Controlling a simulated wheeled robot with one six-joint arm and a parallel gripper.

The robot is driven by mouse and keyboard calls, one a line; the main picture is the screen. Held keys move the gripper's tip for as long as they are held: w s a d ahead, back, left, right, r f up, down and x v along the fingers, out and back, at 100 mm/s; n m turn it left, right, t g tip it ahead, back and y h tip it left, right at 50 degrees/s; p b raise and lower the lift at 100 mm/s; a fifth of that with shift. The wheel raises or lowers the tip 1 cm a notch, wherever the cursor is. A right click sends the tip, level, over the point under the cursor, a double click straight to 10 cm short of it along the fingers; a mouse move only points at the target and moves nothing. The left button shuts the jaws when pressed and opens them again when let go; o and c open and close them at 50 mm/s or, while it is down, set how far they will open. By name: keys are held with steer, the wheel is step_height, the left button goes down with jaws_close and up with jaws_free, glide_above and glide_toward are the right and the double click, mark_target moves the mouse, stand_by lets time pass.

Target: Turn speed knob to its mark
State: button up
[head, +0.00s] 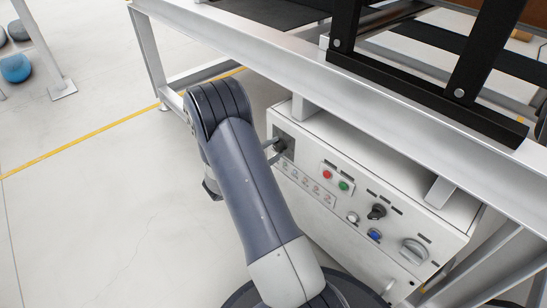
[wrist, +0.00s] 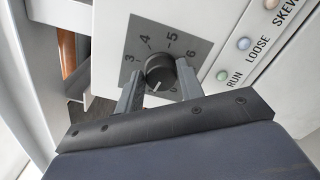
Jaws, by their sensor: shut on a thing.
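A white line on the knob points toward the bottom of the wrist picture. I cannot make out a separate target mark. My gripper (wrist: 159,76) has one finger on each side of the knob and is shut on it. The fingers hide the lower dial sides. In the head view, the knob (head: 280,146) shows at the left end of the white control panel (head: 390,222), partly behind my arm.
The panel also carries a red button (head: 327,174), a green button (head: 344,186), a black selector (head: 377,211), a blue button (head: 375,235) and a grey rotary handle (head: 413,251). A metal frame beam (head: 330,78) runs above the panel. Open floor lies at left.

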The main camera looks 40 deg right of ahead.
steer(key=m+b, duration=0.2)
steer(key=m, duration=0.1)
steer(key=shift+f+m, duration=0.15)
steer(key=shift+m, duration=1.65)
steer(key=o, duration=1)
steer(key=a+p, duration=0.1)
steer(key=a, duration=0.2)
steer(key=s+a+p, duration=0.1)
steer(key=a, duration=0.3)
steer(key=a+p, duration=0.1)
steer(key=a, duration=0.2)
steer(key=shift+s+a, duration=0.3)
steer(key=shift+a, duration=0.1)
